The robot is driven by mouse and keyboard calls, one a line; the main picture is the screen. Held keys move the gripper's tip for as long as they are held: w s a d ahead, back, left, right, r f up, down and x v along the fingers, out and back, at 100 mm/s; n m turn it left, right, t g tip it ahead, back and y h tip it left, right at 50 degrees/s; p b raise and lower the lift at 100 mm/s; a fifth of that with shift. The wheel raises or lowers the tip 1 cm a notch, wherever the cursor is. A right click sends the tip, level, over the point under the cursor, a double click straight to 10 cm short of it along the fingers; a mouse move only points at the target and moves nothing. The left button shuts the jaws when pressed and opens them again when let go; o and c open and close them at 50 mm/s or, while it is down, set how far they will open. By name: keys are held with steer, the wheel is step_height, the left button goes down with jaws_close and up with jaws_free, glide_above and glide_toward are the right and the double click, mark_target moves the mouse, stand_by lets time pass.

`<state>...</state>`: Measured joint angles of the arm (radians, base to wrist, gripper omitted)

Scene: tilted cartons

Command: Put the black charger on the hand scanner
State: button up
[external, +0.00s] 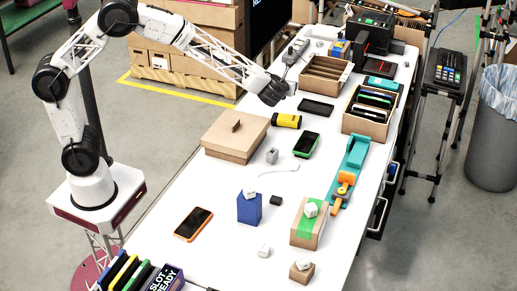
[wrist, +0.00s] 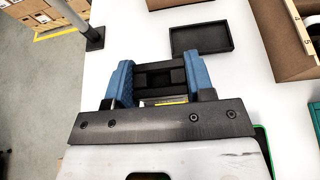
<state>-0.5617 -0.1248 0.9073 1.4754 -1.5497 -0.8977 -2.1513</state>
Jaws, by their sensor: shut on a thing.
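My gripper (wrist: 160,80) is shut on a dark block, which I take to be the black charger (wrist: 160,73), held between its two blue fingertips. In the external view my gripper (external: 280,93) hangs above the table, just behind a yellow and black device (external: 286,120). A sliver of yellow shows below the held block in the wrist view. A green-edged handheld with a dark screen (external: 306,145) lies flat in front of the yellow device. I cannot tell for certain which of these is the hand scanner. The block is hard to make out in the external view.
A black tray (external: 316,107) lies right of my gripper. A closed carton (external: 236,135) stands to its left, and open cartons (external: 326,75) (external: 371,115) stand behind and right. Small blocks, an orange-edged phone (external: 193,223) and a teal tool (external: 350,165) lie nearer the front.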

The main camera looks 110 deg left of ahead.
steer(key=shift+f, duration=3.1)
steer(key=shift+f, duration=0.1)
steer(key=shift+f, duration=1.75)
steer(key=shift+f, duration=0.15)
steer(key=o, duration=0.9)
steer(key=shift+d+r, duration=0.3)
steer(key=shift+d, duration=0.05)
steer(key=v, duration=1.1)
steer(key=shift+d, duration=0.15)
